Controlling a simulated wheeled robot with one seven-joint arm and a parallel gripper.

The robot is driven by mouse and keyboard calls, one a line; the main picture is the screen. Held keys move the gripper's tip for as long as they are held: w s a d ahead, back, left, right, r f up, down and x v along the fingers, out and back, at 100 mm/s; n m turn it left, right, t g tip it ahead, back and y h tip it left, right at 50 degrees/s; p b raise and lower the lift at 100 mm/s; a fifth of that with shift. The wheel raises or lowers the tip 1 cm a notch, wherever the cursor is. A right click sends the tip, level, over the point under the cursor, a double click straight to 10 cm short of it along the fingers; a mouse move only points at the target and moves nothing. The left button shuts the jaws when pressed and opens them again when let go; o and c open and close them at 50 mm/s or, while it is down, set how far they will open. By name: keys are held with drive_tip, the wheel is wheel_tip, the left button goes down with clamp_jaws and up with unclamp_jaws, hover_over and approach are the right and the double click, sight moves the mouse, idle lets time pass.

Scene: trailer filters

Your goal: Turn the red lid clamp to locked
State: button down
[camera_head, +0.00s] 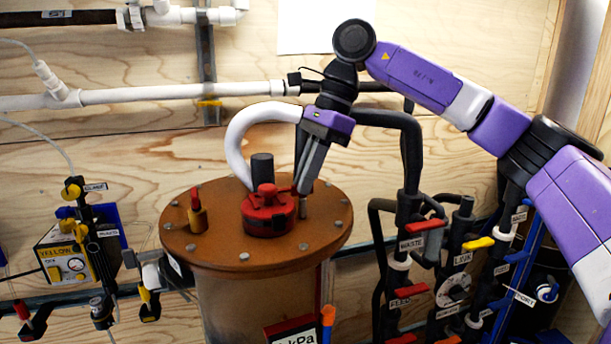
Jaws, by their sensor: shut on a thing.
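The red lid clamp (266,214) sits on top of the round brown lid (213,249) of a tank. It has a round red base and a raised red handle, with a short arm reaching right toward my gripper. My gripper (302,190) points down from above at the clamp's right side. Its fingers are closed around the end of the clamp's red arm, which they partly hide. No locked or unlocked marking can be read on the clamp from here.
A small brass fitting with a red top (197,212) stands on the lid's left. A white curved pipe (238,135) rises behind the clamp. Black pipes and valves with a WASTE label (411,244) stand close on the right. A yellow pump box (69,262) is at left.

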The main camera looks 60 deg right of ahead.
idle(0.3)
drive_tip(key=c, duration=1.5)
unclamp_jaws()
drive_tip(key=shift+c, duration=0.2)
drive_tip(key=v, duration=0.7)
drive_tip(key=shift+r+b, duration=0.3)
drive_tip(key=shift+r, duration=0.1)
drive_tip(key=shift+s+d, duration=0.1)
